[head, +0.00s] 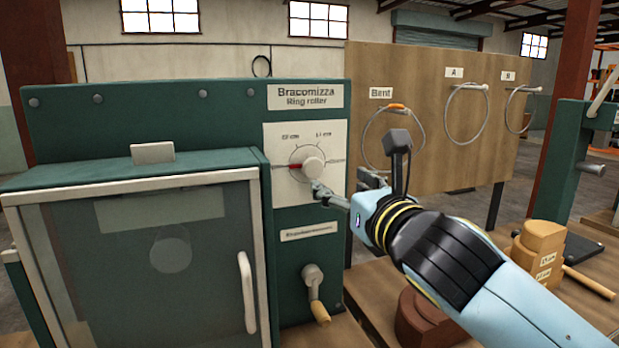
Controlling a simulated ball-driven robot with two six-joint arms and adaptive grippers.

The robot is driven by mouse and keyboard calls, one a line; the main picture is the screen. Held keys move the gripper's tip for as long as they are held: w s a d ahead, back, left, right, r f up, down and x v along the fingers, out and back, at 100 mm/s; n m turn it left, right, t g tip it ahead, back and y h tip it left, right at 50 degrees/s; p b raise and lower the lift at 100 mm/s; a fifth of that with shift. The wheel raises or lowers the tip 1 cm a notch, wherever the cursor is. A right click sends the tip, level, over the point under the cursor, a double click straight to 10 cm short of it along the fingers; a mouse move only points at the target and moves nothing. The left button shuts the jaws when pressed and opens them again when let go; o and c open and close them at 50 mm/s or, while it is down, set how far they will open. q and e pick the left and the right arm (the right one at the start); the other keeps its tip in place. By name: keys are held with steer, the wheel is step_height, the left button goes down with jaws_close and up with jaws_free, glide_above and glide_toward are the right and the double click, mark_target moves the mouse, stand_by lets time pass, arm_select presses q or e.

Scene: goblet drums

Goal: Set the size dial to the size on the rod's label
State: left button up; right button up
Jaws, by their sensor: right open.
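The size dial (313,165) is a pale round knob on a white plate on the front of the green ring roller (200,103). A labelled rod cannot be made out. My left gripper is not in view.
A crank (315,290) sits below the dial, and a glazed door with a white handle (247,290) is at left. A wooden board (430,130) with hanging rings stands behind. Labelled wooden blocks (540,240) and a wooden stick (590,283) are at right.

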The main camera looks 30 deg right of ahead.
mark_target(315, 167)
steer(key=p+x, duration=0.1)
steer(key=x, duration=0.8)
steer(key=shift+w+a+r, duration=0.1)
steer(key=shift+w+a, duration=0.05)
steer(key=shift+w, duration=0.55)
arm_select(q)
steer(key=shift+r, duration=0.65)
arm_select(e)
steer(key=shift+c, duration=0.3)
steer(key=c, duration=1.1)
arm_select(q)
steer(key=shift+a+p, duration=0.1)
steer(key=shift+p, duration=0.2)
arm_select(e)
steer(key=shift+o, duration=0.2)
